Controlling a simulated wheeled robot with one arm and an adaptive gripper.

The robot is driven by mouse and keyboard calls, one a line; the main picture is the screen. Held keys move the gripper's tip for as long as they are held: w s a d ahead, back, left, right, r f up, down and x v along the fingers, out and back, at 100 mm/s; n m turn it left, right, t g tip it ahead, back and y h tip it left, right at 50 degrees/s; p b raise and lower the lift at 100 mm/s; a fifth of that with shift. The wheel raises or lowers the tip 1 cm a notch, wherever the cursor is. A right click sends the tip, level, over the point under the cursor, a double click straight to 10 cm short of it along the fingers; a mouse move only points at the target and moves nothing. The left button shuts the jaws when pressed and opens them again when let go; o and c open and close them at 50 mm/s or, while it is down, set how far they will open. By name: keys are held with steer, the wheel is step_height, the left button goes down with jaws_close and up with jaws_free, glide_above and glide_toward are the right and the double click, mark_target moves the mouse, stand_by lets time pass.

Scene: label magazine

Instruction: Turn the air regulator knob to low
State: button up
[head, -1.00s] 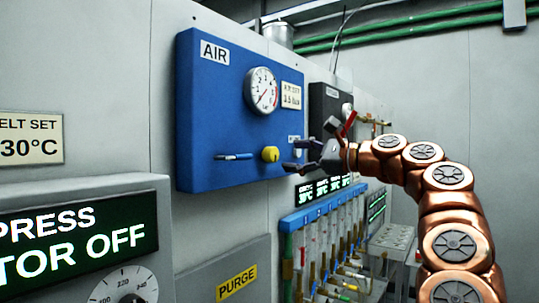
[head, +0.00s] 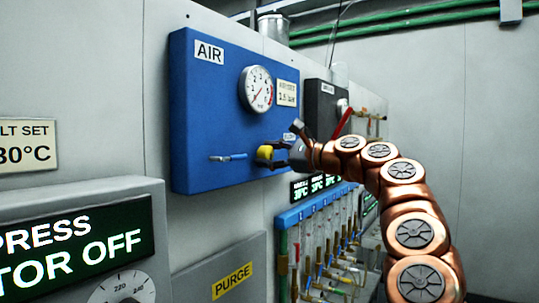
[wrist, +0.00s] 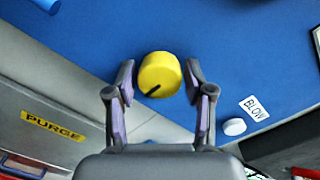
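The yellow air regulator knob (head: 264,153) sits low on the blue AIR panel (head: 215,120). In the wrist view the knob (wrist: 160,74) has a dark pointer line toward its lower left. My gripper (head: 283,147) is at the knob. In the wrist view my gripper (wrist: 159,72) is open, with one finger on each side of the knob and visible gaps between. One finger partly hides the knob in the head view. The round gauge (head: 257,89) is above the knob, with a small pressure sign (head: 287,93) beside it.
A blue lever (head: 228,158) is left of the knob. A white button (wrist: 234,127) by the BLOW label (wrist: 254,108) lies close to the right finger. A dark box (head: 322,108) with a red lever (head: 342,122) and a tube rack (head: 310,212) are nearby.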

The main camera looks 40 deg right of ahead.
steer(key=c, duration=0.7)
steer(key=shift+c, duration=0.2)
